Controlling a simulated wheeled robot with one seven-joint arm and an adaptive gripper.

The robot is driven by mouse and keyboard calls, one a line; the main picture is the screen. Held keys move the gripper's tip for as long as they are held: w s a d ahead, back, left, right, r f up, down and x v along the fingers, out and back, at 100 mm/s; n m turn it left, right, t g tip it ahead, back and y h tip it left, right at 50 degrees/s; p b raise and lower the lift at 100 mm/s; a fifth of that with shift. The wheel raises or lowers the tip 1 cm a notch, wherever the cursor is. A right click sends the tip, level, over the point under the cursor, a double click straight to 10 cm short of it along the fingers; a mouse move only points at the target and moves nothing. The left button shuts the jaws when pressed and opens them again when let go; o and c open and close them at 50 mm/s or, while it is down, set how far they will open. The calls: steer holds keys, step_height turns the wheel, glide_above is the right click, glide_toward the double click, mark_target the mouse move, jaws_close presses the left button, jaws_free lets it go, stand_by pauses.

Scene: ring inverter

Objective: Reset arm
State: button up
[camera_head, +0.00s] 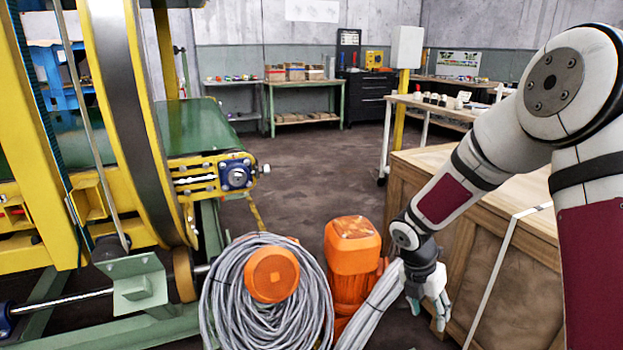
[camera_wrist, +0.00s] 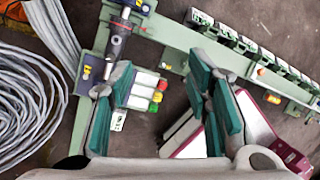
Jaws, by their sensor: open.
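My arm reaches down from the right side of the head view, over the floor between the orange motor and a wooden crate. My gripper (camera_head: 428,306) hangs low with its fingers pointing down, to the right of the grey cables. In the wrist view my gripper (camera_wrist: 163,88) has its teal-padded fingers spread apart. Nothing is held between them. A green frame with white modules and coloured buttons (camera_wrist: 150,90) shows beyond and between the fingers.
A coil of grey cable (camera_head: 240,310) and an orange motor (camera_head: 350,246) stand left of my gripper. The wooden crate (camera_head: 510,270) is close on the right. A yellow ring machine (camera_head: 150,130) fills the left. The floor (camera_head: 310,165) behind is clear, up to workbenches (camera_head: 307,84).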

steer(key=s+r+m, duration=1.5)
steer(key=s+r, duration=0.2)
steer(key=r, duration=0.3)
steer(key=s+a+r+m+y, duration=0.2)
steer(key=s+a+m, duration=0.3)
steer(key=s, duration=0.5)
steer(key=s+a+r+m+y, duration=0.2)
steer(key=s+a+m, duration=0.1)
steer(key=s+m, duration=0.5)
step_height(320, 180, up, 31)
steer(key=d+n+t+p, duration=0.1)
steer(key=t+p, duration=0.3)
steer(key=p, duration=2.6)
steer(key=shift+s, duration=0.45)
